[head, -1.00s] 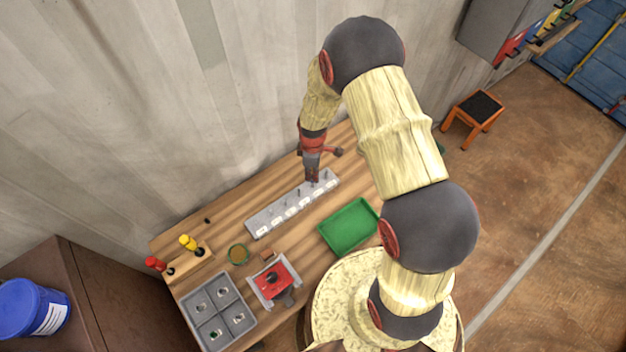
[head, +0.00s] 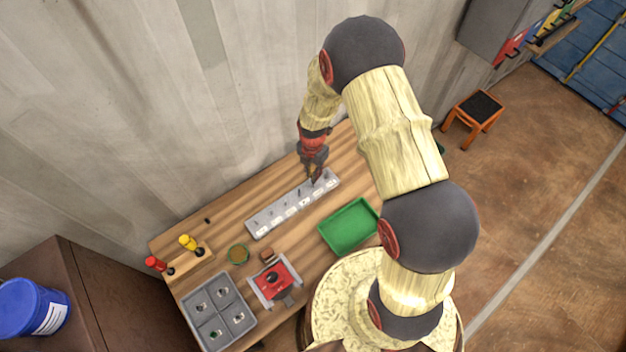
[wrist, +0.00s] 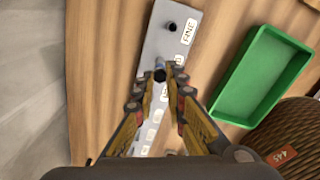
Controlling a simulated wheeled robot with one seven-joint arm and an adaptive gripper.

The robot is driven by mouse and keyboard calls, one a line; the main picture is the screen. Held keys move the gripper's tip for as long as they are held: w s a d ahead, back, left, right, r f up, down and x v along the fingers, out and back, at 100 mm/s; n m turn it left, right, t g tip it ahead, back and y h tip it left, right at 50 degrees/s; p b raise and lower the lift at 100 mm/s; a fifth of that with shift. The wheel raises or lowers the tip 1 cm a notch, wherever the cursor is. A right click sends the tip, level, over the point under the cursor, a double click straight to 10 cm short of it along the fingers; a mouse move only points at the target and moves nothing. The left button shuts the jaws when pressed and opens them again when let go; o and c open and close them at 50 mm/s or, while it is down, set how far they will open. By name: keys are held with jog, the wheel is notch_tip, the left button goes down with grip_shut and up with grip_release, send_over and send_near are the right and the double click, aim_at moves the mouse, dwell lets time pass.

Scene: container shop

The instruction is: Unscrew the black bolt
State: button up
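A grey bolt strip (head: 262,222) with white labels lies along the back of the wooden bench, with small bolts standing in a row. My gripper (head: 318,178) is low over its right part, pointing down. In the wrist view a dark bolt head (wrist: 160,75) shows between the fingertips of my gripper (wrist: 160,70). The fingers are close around it, but I cannot tell whether they touch it. Another black bolt (wrist: 171,25) stands upright on the strip beside a label reading "FINE", clear of the fingers. The shaft of the bolt between the fingers is hidden.
A green tray (head: 350,226) lies in front of the strip, right of the fingers in the wrist view (wrist: 262,75). A red and grey fixture (head: 274,281), a grey compartment tray (head: 193,310), a round green-rimmed dish (head: 238,254) and yellow (head: 188,242) and red (head: 155,263) handled tools stand left. A wall is close behind.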

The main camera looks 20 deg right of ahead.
jog(key=o, duration=0.6)
jog(key=shift+c, duration=0.2)
jog(key=shift+c, duration=1.3)
